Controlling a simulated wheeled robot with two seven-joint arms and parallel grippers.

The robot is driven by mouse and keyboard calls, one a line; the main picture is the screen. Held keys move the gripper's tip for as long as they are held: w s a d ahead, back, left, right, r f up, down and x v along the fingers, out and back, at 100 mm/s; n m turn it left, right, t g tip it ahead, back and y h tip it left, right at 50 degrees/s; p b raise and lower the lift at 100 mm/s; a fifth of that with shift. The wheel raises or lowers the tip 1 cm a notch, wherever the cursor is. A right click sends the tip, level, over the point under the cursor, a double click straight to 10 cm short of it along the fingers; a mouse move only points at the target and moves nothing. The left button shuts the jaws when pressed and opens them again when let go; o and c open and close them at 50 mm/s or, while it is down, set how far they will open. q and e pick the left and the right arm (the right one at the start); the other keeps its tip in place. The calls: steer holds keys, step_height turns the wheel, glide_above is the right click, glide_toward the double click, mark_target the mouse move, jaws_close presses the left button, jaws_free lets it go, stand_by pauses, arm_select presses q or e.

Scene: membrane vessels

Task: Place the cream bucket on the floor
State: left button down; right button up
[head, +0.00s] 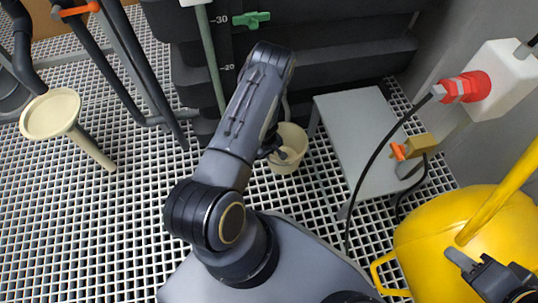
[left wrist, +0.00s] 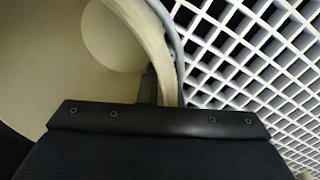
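The cream bucket (head: 287,148) is low beside the grey stool, just right of my left arm; whether its base touches the grating cannot be told. My left gripper (head: 272,147) is at its left side, partly hidden by my forearm. In the left wrist view the bucket (left wrist: 60,60) fills the left, and its rim wall runs down into the left gripper (left wrist: 162,88), which looks shut on it. The grated floor (head: 130,220) is pale; its mesh also shows in the left wrist view (left wrist: 250,60). My right gripper (head: 488,266) appears open and empty above a yellow container.
The grey stool (head: 362,140) stands right of the bucket. The yellow container (head: 440,245) is at lower right, below a white box with a red plug (head: 468,87) and hanging black cable. Black steps (head: 350,60) block the back.

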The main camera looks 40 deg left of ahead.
arm_select(q)
steer(key=c, duration=1.6)
jaws_free()
steer(key=shift+f, duration=0.1)
steer(key=shift+r, duration=0.35)
step_height(320, 180, up, 12)
steer(key=p, duration=0.5)
steer(key=shift+s+a+f, duration=0.15)
steer(key=shift+s+f, duration=0.05)
steer(key=shift+s, duration=0.25)
